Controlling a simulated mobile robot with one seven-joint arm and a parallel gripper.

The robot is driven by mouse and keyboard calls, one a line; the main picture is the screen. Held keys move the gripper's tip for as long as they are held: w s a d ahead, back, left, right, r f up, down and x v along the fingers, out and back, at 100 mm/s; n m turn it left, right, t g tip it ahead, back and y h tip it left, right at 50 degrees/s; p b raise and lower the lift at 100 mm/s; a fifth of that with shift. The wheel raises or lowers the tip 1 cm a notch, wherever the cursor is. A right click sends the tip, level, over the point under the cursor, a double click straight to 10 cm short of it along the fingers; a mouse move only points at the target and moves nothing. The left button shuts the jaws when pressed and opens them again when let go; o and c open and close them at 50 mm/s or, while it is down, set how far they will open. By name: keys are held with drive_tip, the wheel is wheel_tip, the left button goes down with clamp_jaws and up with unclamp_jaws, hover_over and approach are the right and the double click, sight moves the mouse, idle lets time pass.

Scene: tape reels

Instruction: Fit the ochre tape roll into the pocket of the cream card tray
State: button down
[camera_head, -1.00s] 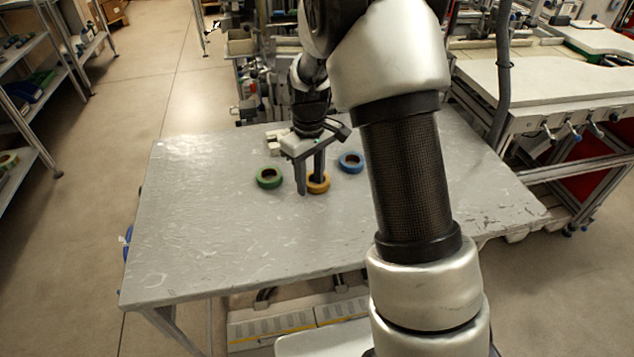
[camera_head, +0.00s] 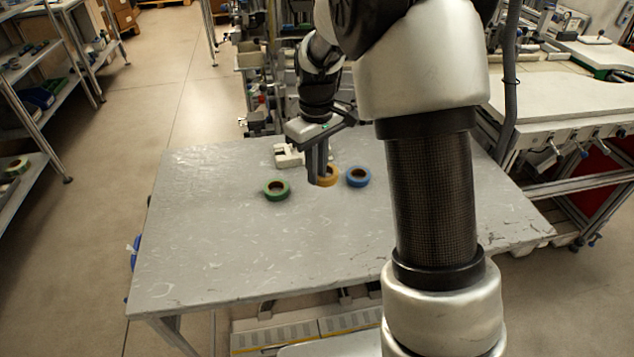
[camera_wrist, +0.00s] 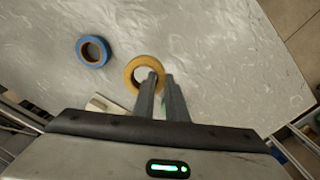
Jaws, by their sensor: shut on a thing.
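The ochre tape roll (camera_head: 334,177) is in my gripper (camera_head: 319,179) above the middle of the grey table. In the wrist view, one finger of my gripper (camera_wrist: 162,78) is in the hole of the ochre roll (camera_wrist: 131,76) and the other is outside its ring, so the jaws are shut on the ring's wall. The cream card tray (camera_head: 289,160) lies behind and left of the roll in the head view, partly hidden by my gripper. A cream corner of it (camera_wrist: 98,104) shows in the wrist view. Its pocket is not clearly visible.
A green tape roll (camera_head: 277,190) lies left of my gripper. A blue tape roll (camera_head: 358,176) lies close on the right and also shows in the wrist view (camera_wrist: 93,51). The table's front and left (camera_head: 215,240) are clear.

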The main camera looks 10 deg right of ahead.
drive_tip(key=r, duration=0.2)
drive_tip(key=shift+w+r+n, duration=0.3)
drive_tip(key=shift+w, duration=0.1)
drive_tip(key=w+r+n+p, duration=0.1)
drive_tip(key=w+n+p, duration=0.3)
drive_tip(key=w+n, duration=1.1)
drive_tip(key=shift+m, duration=0.5)
drive_tip(key=f, duration=0.6)
drive_tip(key=w+f, duration=0.1)
drive_tip(key=f, duration=0.2)
drive_tip(key=shift+w+d+f+b, duration=0.1)
drive_tip(key=shift+d+f+b, duration=0.05)
drive_tip(key=shift+f+b, duration=0.15)
drive_tip(key=shift+f, duration=0.3)
drive_tip(key=c, duration=1.8)
unclamp_jaws()
drive_tip(key=shift+o, duration=0.2)
